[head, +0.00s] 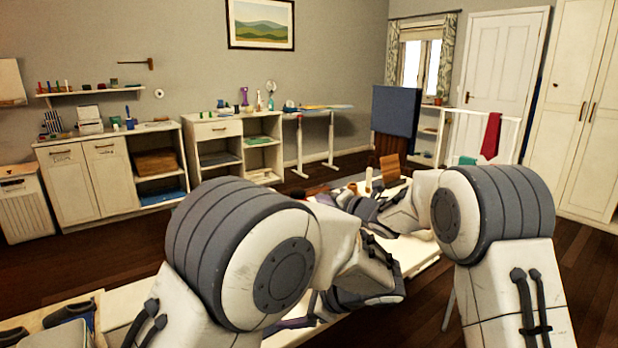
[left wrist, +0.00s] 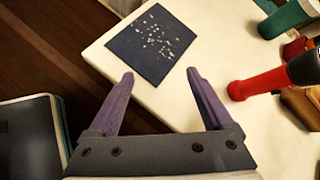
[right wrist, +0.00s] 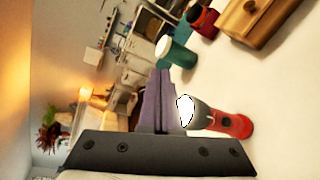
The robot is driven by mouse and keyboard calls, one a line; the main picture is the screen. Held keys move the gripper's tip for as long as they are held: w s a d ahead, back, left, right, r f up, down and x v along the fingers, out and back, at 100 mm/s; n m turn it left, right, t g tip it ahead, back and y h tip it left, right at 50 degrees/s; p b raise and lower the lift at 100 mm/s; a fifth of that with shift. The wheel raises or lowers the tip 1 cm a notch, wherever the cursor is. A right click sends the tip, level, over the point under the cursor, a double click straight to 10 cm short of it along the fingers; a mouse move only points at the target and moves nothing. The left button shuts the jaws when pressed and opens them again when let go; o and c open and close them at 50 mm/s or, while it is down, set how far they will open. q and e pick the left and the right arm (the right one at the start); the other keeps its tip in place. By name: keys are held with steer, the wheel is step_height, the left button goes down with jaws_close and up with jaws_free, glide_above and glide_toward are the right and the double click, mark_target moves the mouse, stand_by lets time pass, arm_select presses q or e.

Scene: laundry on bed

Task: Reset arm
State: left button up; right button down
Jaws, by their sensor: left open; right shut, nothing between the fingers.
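My left gripper (left wrist: 160,73) is open and empty in the left wrist view, its purple fingers apart near the edge of a white tabletop (left wrist: 228,45). My right gripper (right wrist: 160,75) is shut with nothing between its fingers in the right wrist view. In the head view both my arms reach forward over the white table, and the arm links hide much of it. A red and dark flashlight (left wrist: 255,84) lies to the right of my left gripper; in the right wrist view a red flashlight (right wrist: 232,124) with a bright lens is just right of the fingers.
A dark speckled sheet (left wrist: 153,45) lies on the table beyond my left fingers. A green cylinder (right wrist: 178,53) and a wooden box (right wrist: 258,20) stand near my right gripper. Cabinets (head: 110,175) line the back wall. Dark floor (head: 120,240) is open between.

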arm_select(q)
steer(key=s+a+n+g+h, duration=0.1)
steer(key=s+n+g+h, duration=0.7)
steer(key=s, duration=1.9)
arm_select(e)
steer(key=s+f+m+g+h, duration=0.2)
steer(key=s+f+m+g, duration=0.35)
steer(key=s, duration=1.15)
steer(key=s+f+m+g+h, duration=0.3)
steer(key=s+m, duration=0.6)
steer(key=s, duration=0.7)
steer(key=s+f+m+g+h, duration=0.2)
steer(key=s+f+m+g, duration=0.35)
steer(key=s, duration=1.15)
arm_select(q)
step_height(320, 180, up, 19)
steer(key=n+t+h+p, duration=0.1)
steer(key=n+t+p, duration=0.1)
steer(key=p, duration=1.5)
steer(key=shift+s+f+n+t+p, duration=0.2)
steer(key=shift+n+t+p, duration=0.15)
steer(key=shift+n, duration=0.55)
arm_select(e)
step_height(320, 180, up, 20)
steer(key=d+m+t, duration=0.1)
steer(key=m, duration=0.1)
steer(key=shift+s, duration=0.35)
